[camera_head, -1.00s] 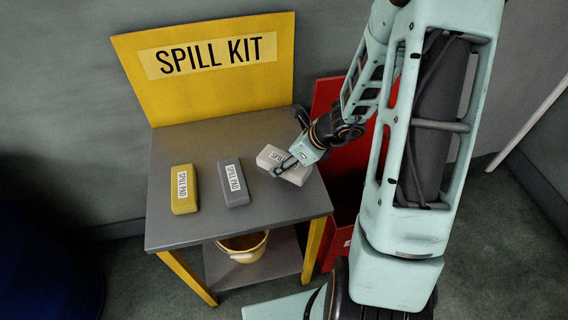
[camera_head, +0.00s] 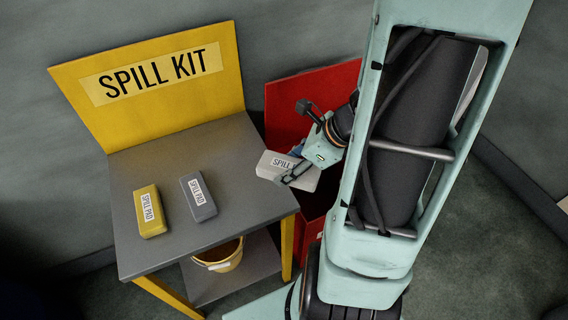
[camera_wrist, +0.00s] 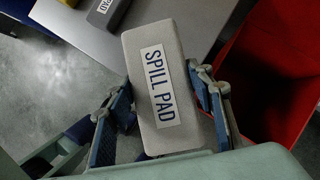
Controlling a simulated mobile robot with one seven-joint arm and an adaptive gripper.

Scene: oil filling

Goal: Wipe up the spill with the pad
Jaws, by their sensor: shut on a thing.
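A white spill pad (camera_head: 280,168) is held in my gripper (camera_head: 296,174) at the right edge of the grey table, in front of the red bin. In the wrist view, the two blue-lined fingers of my gripper (camera_wrist: 168,110) are shut on both long sides of the pad (camera_wrist: 146,62), with its "SPILL PAD" label facing the camera. A yellow pad (camera_head: 150,211) and a grey pad (camera_head: 198,196) lie on the table. The spill is not visible in these frames.
The grey table (camera_head: 235,150) has a yellow "SPILL KIT" board (camera_head: 160,80) at its back. A yellow bucket (camera_head: 222,258) stands on the lower shelf. An open red bin (camera_head: 295,105) stands right of the table, near my arm. Green-grey floor shows at the right.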

